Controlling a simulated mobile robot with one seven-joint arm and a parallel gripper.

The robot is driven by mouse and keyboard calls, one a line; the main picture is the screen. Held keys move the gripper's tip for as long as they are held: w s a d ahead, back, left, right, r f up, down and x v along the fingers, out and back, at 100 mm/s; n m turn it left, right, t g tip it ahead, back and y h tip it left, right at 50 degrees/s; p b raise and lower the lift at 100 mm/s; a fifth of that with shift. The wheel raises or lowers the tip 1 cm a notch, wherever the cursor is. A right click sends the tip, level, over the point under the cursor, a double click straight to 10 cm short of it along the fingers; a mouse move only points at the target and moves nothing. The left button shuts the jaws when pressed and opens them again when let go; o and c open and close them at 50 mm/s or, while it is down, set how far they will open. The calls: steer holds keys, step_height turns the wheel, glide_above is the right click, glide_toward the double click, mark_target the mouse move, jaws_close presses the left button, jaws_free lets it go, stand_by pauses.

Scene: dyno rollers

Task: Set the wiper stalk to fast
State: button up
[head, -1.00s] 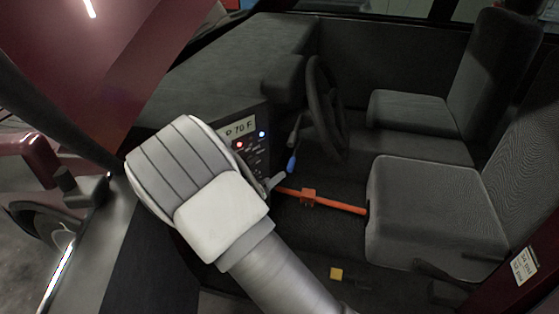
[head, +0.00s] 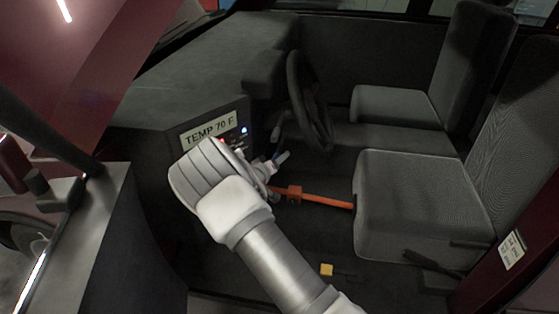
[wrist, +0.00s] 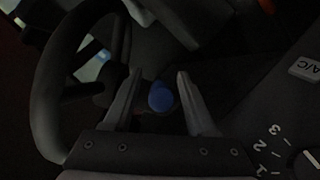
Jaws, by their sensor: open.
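In the wrist view, the wiper stalk appears end-on as a round blue knob (wrist: 161,97). My gripper (wrist: 159,76) is open, with one finger on each side of the knob and visible gaps between. The stalk's shaft behind the knob is lost in shadow. In the head view, my gripper (head: 278,160) is beside the dash panel, below and left of the steering wheel (head: 309,100). There the fingers and knob overlap, and I cannot separate them clearly. The stalk's position setting cannot be read.
The dash panel carries a "TEMP 70 F" display (head: 208,132) and lit buttons. The wrist view shows an A/C button (wrist: 309,68) and numbered dial (wrist: 308,163) at right. An orange bar (head: 325,200) runs to the near seat (head: 405,210).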

steer(key=shift+w+d+f, duration=0.2)
steer(key=shift+w+d, duration=0.1)
steer(key=shift+w, duration=0.35)
jaws_close()
stand_by(1.0)
